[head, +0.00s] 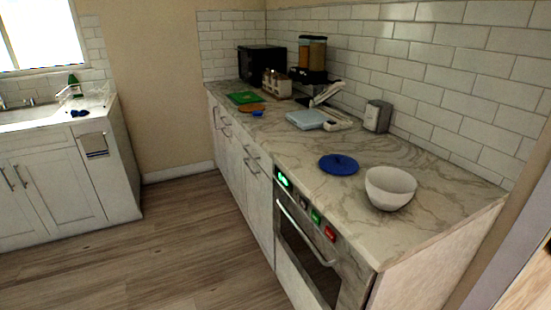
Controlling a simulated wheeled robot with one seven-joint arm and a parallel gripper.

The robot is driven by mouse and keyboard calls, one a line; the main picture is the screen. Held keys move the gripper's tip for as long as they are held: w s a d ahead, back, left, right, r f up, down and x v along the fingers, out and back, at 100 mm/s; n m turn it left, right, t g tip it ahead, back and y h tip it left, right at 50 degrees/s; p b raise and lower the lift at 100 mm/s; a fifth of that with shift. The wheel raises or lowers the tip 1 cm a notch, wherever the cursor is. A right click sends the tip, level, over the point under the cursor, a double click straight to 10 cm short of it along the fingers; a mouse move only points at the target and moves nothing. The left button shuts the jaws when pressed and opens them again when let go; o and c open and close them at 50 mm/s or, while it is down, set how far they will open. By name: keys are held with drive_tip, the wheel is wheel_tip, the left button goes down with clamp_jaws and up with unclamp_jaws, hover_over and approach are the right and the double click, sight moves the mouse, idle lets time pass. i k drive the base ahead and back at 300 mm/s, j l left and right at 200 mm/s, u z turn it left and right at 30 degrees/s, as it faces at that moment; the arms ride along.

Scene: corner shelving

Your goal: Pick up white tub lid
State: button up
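No thing in the head view shows clearly as a white tub lid. A pale, flat, squarish item (306,119) lies on the marble counter, and I cannot tell whether it is a lid. A pale item (337,119) lies close to its right side, too small to make out. A round blue lid with a knob (338,164) lies flat nearer the front of the counter. A white bowl (390,187) stands upright to its right. My gripper is not in view.
The counter (425,230) is bare at its near end. A grey box (377,116) stands by the tiled wall. A green board (243,98), a dark microwave (261,62) and tall containers (312,52) are farther back. The wood floor (190,235) is clear; a sink cabinet (60,180) stands left.

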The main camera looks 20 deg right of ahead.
sight(333, 164)
drive_tip(key=i+j+u, duration=0.3)
drive_tip(key=i, duration=0.35)
drive_tip(key=i+u, duration=0.3)
drive_tip(key=i, duration=0.4)
